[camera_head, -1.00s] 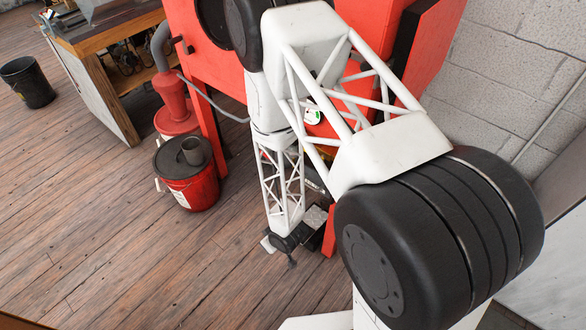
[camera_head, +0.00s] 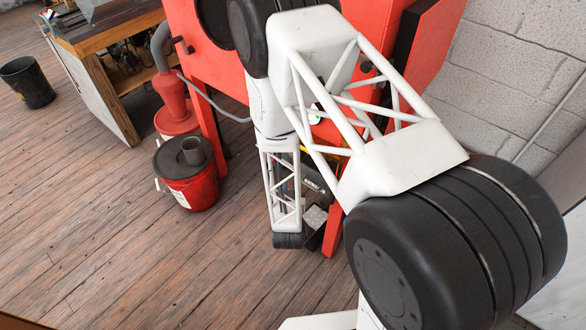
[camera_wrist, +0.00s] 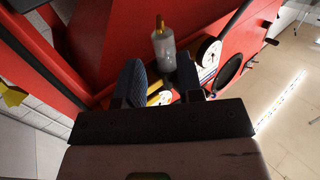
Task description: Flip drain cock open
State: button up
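In the wrist view, a clear grey bowl (camera_wrist: 164,52) ends in a small brass-coloured tip (camera_wrist: 159,22), which looks like the drain cock. Whether it is open or closed is too small to tell. A round white gauge (camera_wrist: 208,54) sits right of the bowl. My gripper (camera_wrist: 159,84) is open, with its two dark fingers apart on either side of the view's middle. The bowl shows beyond the fingertips, and the brass tip lies farther up the picture. I see nothing clamped. In the head view the fingers and the bowl are hidden behind my arm.
A red cabinet (camera_head: 215,60) stands behind my arm, and its red panels surround the bowl closely. A yellow piece and a white piece show between my fingers. A red bucket (camera_head: 186,185) stands left of my forearm. The wooden floor (camera_head: 110,240) in front is clear.

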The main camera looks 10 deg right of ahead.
dwell(0.4)
jog(key=w+d, duration=0.1)
jog(key=w, duration=0.6)
jog(key=shift+w+d, duration=0.15)
jog(key=shift+w, duration=0.2)
jog(key=shift+c, duration=0.3)
grip_shut()
